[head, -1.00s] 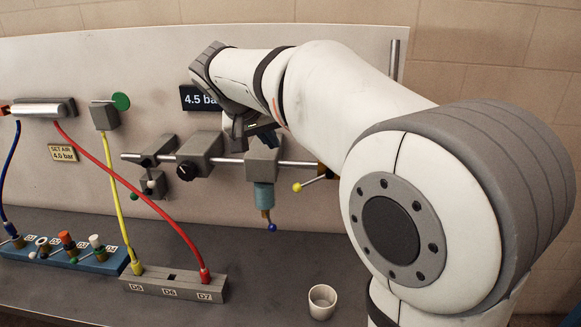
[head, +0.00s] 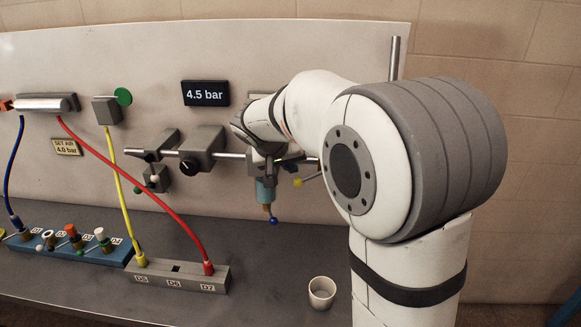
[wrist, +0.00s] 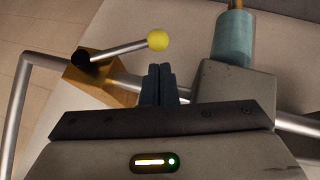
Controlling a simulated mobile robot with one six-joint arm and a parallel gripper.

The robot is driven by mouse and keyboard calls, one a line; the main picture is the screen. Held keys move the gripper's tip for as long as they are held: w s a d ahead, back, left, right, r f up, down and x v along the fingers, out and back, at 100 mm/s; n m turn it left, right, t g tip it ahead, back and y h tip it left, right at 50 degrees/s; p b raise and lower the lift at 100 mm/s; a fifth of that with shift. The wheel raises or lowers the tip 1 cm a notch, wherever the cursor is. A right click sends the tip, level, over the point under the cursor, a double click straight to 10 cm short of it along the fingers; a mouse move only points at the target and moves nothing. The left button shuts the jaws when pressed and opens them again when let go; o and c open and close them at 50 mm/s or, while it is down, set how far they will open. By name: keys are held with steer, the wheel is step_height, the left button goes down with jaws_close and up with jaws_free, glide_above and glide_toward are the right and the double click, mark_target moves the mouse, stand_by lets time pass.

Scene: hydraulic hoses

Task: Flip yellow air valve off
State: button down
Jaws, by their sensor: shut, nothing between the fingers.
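The yellow air valve is a brass-coloured block (wrist: 103,82) on a silver pipe, with a silver lever ending in a yellow ball (wrist: 157,40). In the wrist view the lever slants from its dark pivot toward the middle, and the ball is just beyond my fingertips. My gripper (wrist: 159,68) is shut and empty, its two dark fingers together beside the valve, apart from the ball as far as I can tell. In the head view the yellow ball (head: 298,183) shows below the pipe, while my arm hides the valve body and my fingers.
A grey block with a teal cylinder (wrist: 234,40) sits on the pipe close beside my fingers; its blue-tipped end (head: 273,221) hangs below. A grey regulator with a black knob (head: 190,165) is to the left. A white cup (head: 321,292) stands on the bench.

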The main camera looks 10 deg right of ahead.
steer(key=shift+s+d+f, duration=0.15)
steer(key=shift+s+f, duration=0.05)
steer(key=shift+f, duration=0.4)
steer(key=shift+f, duration=0.1)
steer(key=f+b, duration=0.1)
steer(key=b, duration=0.1)
steer(key=shift+b, duration=0.4)
steer(key=b+v, duration=0.1)
steer(key=v, duration=0.6)
steer(key=shift+s+r, duration=0.2)
steer(key=shift+r, duration=0.1)
steer(key=shift+a, duration=0.2)
